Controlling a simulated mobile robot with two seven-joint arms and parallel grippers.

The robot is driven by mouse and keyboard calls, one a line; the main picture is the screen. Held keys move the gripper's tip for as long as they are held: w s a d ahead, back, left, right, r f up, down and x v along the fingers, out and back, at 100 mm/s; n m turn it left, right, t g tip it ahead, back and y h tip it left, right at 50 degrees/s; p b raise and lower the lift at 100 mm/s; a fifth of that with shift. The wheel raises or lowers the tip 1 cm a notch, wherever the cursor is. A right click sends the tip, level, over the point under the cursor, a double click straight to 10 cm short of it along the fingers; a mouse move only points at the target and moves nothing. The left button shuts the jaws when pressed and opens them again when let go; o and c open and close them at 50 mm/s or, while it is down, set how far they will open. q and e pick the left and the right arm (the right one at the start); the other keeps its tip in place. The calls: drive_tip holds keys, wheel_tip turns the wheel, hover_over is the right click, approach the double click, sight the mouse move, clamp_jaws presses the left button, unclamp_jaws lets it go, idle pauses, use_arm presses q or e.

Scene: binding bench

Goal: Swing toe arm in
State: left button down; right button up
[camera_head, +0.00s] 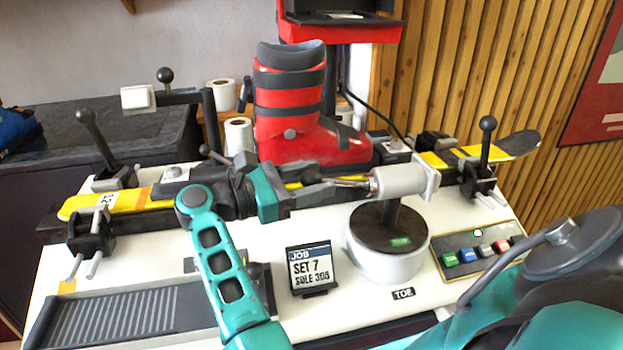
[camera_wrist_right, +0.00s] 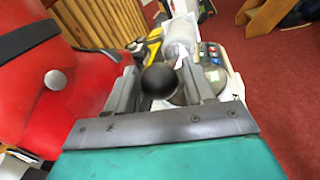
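The toe arm has a white cylinder (camera_head: 398,181) on a dark post above a round base (camera_head: 385,262) beside the TOE label. A metal rod runs left from the cylinder to my right gripper (camera_head: 312,180). In the right wrist view a black ball knob (camera_wrist_right: 160,80) sits between the two fingers of my right gripper (camera_wrist_right: 162,85). The fingers stand apart. A narrow gap seems to show on the knob's right side, and contact on the left is unclear. The white cylinder also shows beyond the knob (camera_wrist_right: 180,38). My left gripper is not in view.
A red ski boot (camera_head: 290,105) stands upright behind my right gripper, close on the left in the wrist view (camera_wrist_right: 60,90). A yellow ski (camera_head: 130,200) lies along the bench between clamps. A button panel (camera_head: 480,252) is at right; a job sign (camera_head: 312,270) stands in front.

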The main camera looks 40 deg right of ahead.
clamp_jaws()
idle(0.4)
